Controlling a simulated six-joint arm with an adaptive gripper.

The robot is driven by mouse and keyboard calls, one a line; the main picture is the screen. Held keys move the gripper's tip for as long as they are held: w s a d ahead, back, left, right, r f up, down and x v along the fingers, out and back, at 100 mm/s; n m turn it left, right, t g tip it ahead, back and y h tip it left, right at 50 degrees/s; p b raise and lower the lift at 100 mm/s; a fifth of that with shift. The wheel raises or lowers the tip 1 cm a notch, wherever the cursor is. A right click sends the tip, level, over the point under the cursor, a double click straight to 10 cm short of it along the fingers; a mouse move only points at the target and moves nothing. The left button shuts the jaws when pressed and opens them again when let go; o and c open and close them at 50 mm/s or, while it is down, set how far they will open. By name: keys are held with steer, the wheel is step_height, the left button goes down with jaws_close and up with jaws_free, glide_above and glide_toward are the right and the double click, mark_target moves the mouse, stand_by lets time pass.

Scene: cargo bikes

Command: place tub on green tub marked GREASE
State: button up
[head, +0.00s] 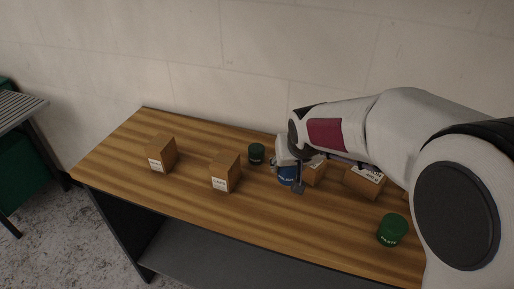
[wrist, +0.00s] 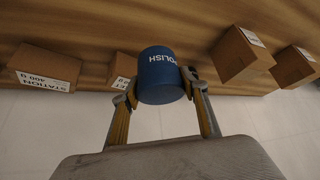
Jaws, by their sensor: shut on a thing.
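A blue tub marked POLISH (wrist: 158,72) is between the fingers of my gripper (wrist: 160,92) in the wrist view, and the fingers are shut on its sides. In the head view the blue tub (head: 287,175) is partly hidden by my gripper (head: 290,172); I cannot tell whether it touches the table. A small dark green tub (head: 256,153) stands just left of my gripper, its label too small to read. A brighter green tub (head: 392,230) stands near the front edge at the right; its label seems to read PASTE.
Cardboard boxes stand on the wooden table (head: 125,185): one at the left (head: 162,153), one at the middle (head: 226,172), one beside the blue tub (head: 314,172) and one under my arm (head: 364,183). The wall runs behind. The table's front middle is clear.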

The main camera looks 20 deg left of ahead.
steer(key=w+a+r, duration=0.3)
steer(key=w+a, duration=0.6)
steer(key=a, duration=0.2)
step_height(320, 180, up, 5)
glide_above(256, 148)
steer(key=shift+w+r+n, duration=0.15)
steer(key=shift+r+n, duration=0.05)
steer(key=shift+n, duration=0.1)
steer(key=shift+f, duration=3.15)
steer(key=shift+f, duration=1.85)
steer(key=shift+f, duration=0.15)
